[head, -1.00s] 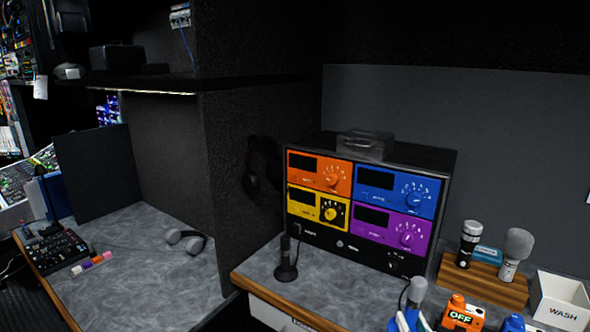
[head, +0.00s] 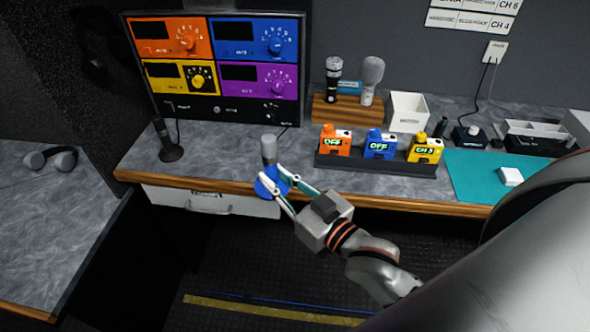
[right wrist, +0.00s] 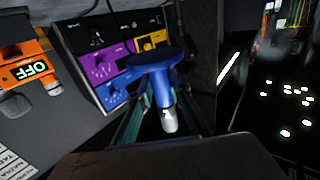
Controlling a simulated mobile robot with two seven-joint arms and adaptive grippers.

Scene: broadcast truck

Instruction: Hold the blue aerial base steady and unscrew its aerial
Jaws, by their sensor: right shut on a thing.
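A blue round base (head: 268,187) with a grey cylindrical piece (head: 268,150) standing up from it is in my right gripper (head: 275,181). The gripper is shut on the blue part, which appears in front of the counter edge. In the right wrist view, the blue base (right wrist: 158,62) shows as a wide disc with a narrower neck, and the grey piece (right wrist: 169,120) extends from the neck between the fingers. I cannot tell how the two parts are joined. My left gripper is not in view.
Orange (head: 334,140), blue (head: 380,144) and yellow (head: 425,148) packs stand in a dark rack on the counter. A rack of coloured panels (head: 215,65) stands behind. A small desk microphone (head: 168,140) is to the left. A teal mat (head: 470,180) lies at right.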

